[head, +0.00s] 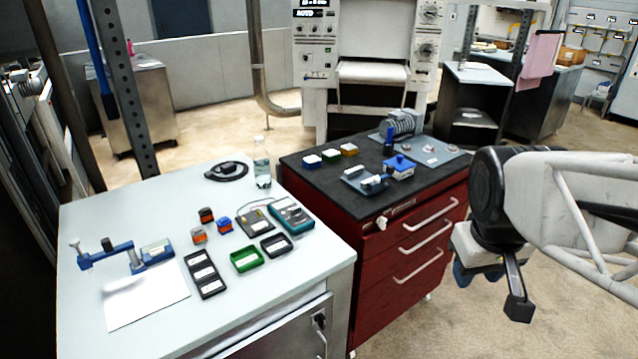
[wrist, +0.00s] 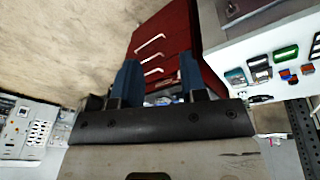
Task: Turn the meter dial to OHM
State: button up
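The meter (head: 291,215) is a teal handheld unit with a dark face. It lies on the pale table at the left in the head view, beside a flat dark case. Its dial is too small to read. A teal shape that appears to be the meter (wrist: 236,77) shows small in the wrist view. My gripper (head: 476,271) hangs at the right in the head view, past the red cabinet and well away from the meter. In the wrist view its two blue fingers (wrist: 158,62) stand apart with nothing held between them.
The pale table (head: 270,309) also bears green (head: 246,259) and black trays, small coloured blocks, a blue clamp-like tool (head: 118,250), a bottle (head: 262,166) and a coiled black cable. The red cabinet (head: 388,270), with protruding handles and parts on top, stands between my gripper and the table.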

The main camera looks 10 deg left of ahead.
jog(key=w+a+n, duration=0.5)
jog(key=w, duration=0.7)
jog(key=n+h, duration=0.3)
jog(key=n, duration=1.6)
send_near(296, 207)
jog(key=f, duration=0.1)
jog(key=shift+s+d+f+t, duration=0.2)
jog(key=shift+s+d+t, duration=0.05)
jog(key=shift+t, duration=0.15)
jog(key=shift+x, duration=3.95)
grip_shut()
